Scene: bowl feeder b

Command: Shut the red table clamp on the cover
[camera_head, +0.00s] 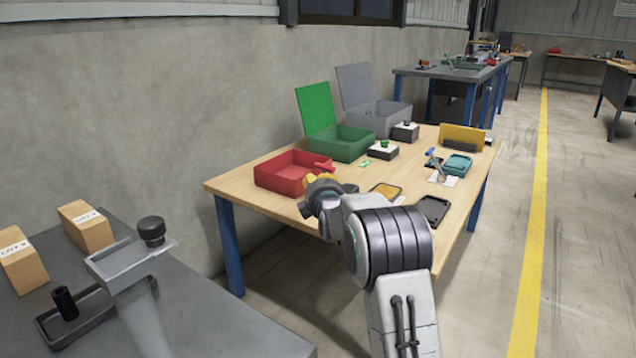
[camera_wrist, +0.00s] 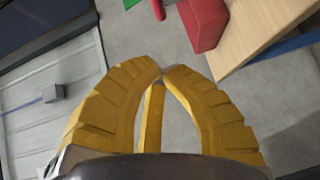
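A red bar or handle (camera_head: 324,167) juts out at the right edge of the open red box (camera_head: 278,184) on the wooden table. It may be the red clamp; I cannot make out a jaw. A red rounded end (camera_wrist: 158,9) also shows at the top of the wrist view, beside the red box (camera_wrist: 204,22). I cannot tell which thing is the cover. My gripper (camera_head: 318,181) has yellow fingers and appears in front of the red box's right side. In the wrist view its fingertips (camera_wrist: 163,72) come together with nothing visible between them.
A green box (camera_head: 352,146) with a raised lid and a grey box (camera_head: 385,117) stand behind. Black trays, a teal case (camera_head: 457,164) and small tools lie on the table's right. A grey bench (camera_head: 210,325) with cartons stands at the near left. Floor is free at right.

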